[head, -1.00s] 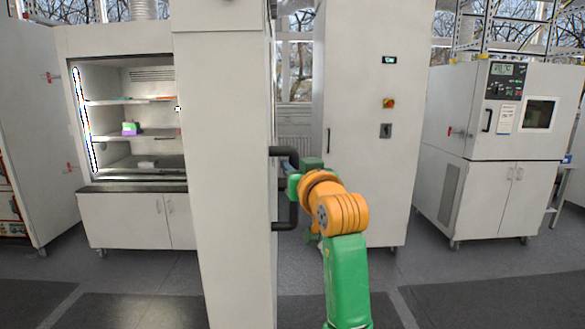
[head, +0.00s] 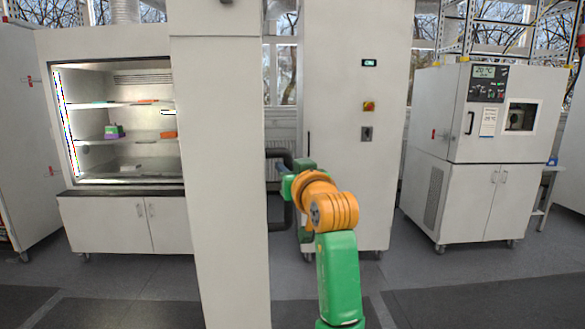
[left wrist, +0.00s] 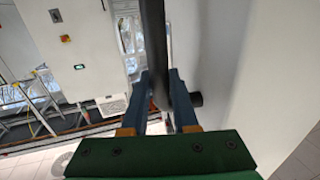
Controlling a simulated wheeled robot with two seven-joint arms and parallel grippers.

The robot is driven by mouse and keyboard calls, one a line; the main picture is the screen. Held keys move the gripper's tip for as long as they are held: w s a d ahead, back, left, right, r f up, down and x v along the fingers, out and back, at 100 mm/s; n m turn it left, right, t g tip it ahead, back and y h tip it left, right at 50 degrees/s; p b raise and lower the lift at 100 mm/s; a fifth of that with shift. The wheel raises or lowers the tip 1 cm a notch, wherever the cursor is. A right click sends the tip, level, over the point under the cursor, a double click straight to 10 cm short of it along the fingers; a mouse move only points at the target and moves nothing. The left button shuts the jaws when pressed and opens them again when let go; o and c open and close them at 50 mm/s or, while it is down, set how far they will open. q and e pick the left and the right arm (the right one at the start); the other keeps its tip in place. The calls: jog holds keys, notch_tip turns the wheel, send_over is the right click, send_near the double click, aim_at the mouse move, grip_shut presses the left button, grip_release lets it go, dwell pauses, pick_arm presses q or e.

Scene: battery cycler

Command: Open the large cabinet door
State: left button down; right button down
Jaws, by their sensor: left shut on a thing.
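The tall white panel (head: 218,190) that bears a black handle stands close in the middle of the head view. The black handle (head: 286,222) sticks out from its right side. My left gripper (head: 283,174) is at the upper part of the handle, partly hidden by my own wrist. In the left wrist view the two blue fingers (left wrist: 160,92) are shut around the black handle bar (left wrist: 153,40), and the white panel (left wrist: 255,75) rises at the right. How far the door stands open I cannot tell. My right gripper is not in view.
A white cabinet (head: 340,100) with a green display and a red-yellow switch stands behind my arm. A lit shelf unit (head: 110,187) is at the left, a test chamber (head: 460,190) at the right.

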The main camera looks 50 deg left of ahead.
pick_arm(q)
jog(key=c, duration=0.9)
grip_release()
jog(key=shift+f, duration=0.1)
jog(key=shift+c, duration=0.2)
jog(key=shift+o, duration=1.3)
jog(key=shift+w+a, duration=0.1)
jog(key=shift+w, duration=0.05)
jog(key=shift+w+f, duration=0.1)
jog(key=shift+w, duration=0.2)
jog(key=b+v, duration=0.3)
jog(key=v, duration=0.4)
jog(key=shift+a, duration=0.1)
